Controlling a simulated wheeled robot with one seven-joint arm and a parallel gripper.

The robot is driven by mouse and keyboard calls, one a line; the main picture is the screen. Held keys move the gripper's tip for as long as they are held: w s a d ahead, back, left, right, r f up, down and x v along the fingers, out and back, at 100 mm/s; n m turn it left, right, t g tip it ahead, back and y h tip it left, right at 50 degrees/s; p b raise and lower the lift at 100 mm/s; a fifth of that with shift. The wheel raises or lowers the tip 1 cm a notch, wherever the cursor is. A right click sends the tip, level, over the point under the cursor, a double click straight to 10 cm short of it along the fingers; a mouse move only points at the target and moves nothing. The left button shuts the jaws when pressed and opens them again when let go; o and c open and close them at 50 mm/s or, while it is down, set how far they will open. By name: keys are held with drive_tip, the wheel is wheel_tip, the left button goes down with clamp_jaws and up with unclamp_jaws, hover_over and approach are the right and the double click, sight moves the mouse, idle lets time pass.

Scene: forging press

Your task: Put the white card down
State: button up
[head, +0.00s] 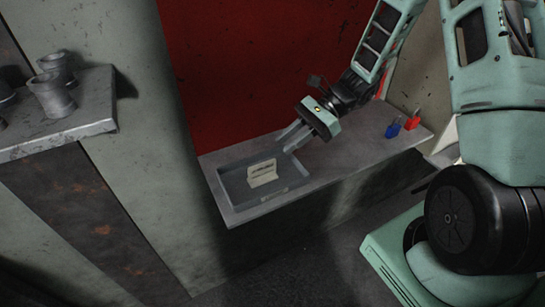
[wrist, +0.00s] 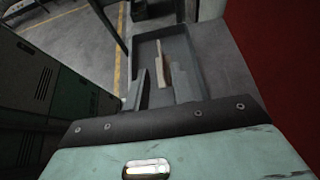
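The white card (head: 262,173) is in the shallow grey tray (head: 233,209) on the ledge. It looks folded or tilted, with dark marks on it, and stands out against the tray floor. In the wrist view the card (wrist: 164,66) shows edge-on as a thin pale strip, beyond and between my fingers. My gripper (head: 285,149) is over the tray's back right part, with its two fingers spread apart. In the head view there is a gap between the fingertips and the card. The wrist view also shows my gripper (wrist: 161,76) open.
A blue padlock (head: 393,130) and a red padlock (head: 412,121) are at the ledge's right end. A red panel (head: 260,70) rises behind the ledge. Grey metal cups (head: 52,95) stand on a shelf (head: 95,110) at the left. The ledge between tray and padlocks is clear.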

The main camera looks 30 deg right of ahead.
drive_tip(key=s+a+r+n+h, duration=0.4)
drive_tip(key=s+a+n, duration=0.3)
drive_tip(key=s+n, duration=0.3)
drive_tip(key=s+a+r+n+h, duration=0.4)
drive_tip(key=s+a+n+h, duration=0.3)
drive_tip(key=n, duration=0.8)
drive_tip(key=shift+s+n+h, duration=0.3)
drive_tip(key=shift+s+n, duration=0.1)
drive_tip(key=shift+s, duration=1.15)
